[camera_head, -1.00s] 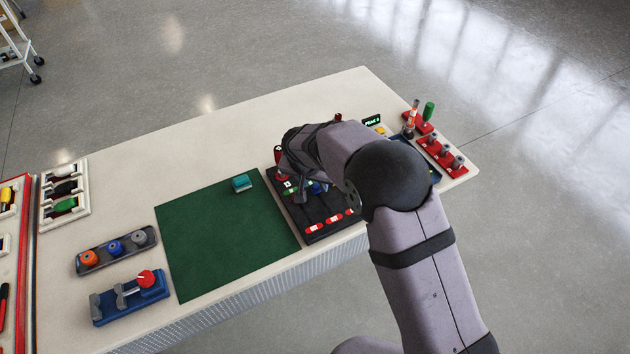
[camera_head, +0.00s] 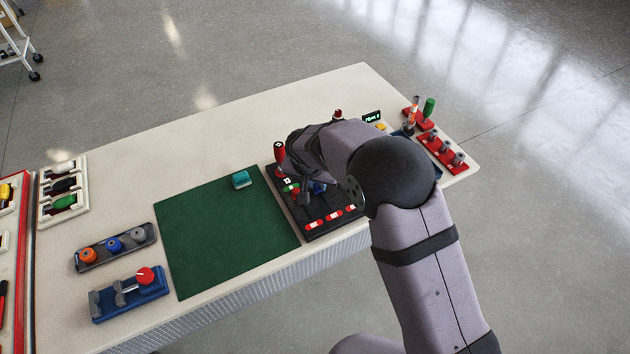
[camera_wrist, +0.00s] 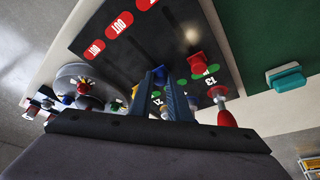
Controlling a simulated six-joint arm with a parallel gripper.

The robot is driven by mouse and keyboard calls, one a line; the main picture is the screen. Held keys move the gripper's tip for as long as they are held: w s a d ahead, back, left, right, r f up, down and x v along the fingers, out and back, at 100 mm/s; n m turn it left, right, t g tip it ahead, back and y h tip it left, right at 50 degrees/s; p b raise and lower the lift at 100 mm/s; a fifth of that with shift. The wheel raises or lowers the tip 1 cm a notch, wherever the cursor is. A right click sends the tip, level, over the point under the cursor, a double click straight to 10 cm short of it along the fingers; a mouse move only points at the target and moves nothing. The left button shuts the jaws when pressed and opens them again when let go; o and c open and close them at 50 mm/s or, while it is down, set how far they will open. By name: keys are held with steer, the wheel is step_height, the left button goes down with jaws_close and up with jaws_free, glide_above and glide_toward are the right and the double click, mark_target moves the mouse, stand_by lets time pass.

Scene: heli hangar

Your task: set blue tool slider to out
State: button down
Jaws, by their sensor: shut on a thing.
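The black slider board (camera_head: 330,208) lies at the right of the green mat, with red OUT labels along its near edge and green labels further back. In the wrist view the board (camera_wrist: 190,25) shows a blue tool slider (camera_wrist: 159,74) at my fingertips. My gripper (camera_wrist: 164,90) is shut on this blue slider, its fingers reaching down from the wrist. The blue part also shows under my wrist in the head view (camera_head: 318,187). The slider seems to stand nearer the green labels than the red OUT labels; its exact position on the track is partly hidden by my fingers.
A red slider (camera_wrist: 197,62) and a red-handled tool (camera_wrist: 226,116) stand close beside my fingers. A teal block (camera_head: 241,180) lies on the green mat (camera_head: 225,235). Red holders with pegs (camera_head: 440,152) stand at the right end. The table's back left is clear.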

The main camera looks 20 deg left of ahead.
mark_target(330, 204)
steer(key=shift+s+d+b, duration=1.75)
steer(key=shift+s+d, duration=0.45)
steer(key=shift+d, duration=0.05)
steer(key=c, duration=1.7)
jaws_free()
steer(key=shift+o, duration=0.2)
steer(key=v, duration=0.7)
steer(key=shift+r+b, duration=0.15)
steer(key=shift+b, duration=0.3)
steer(key=shift+s, duration=0.15)
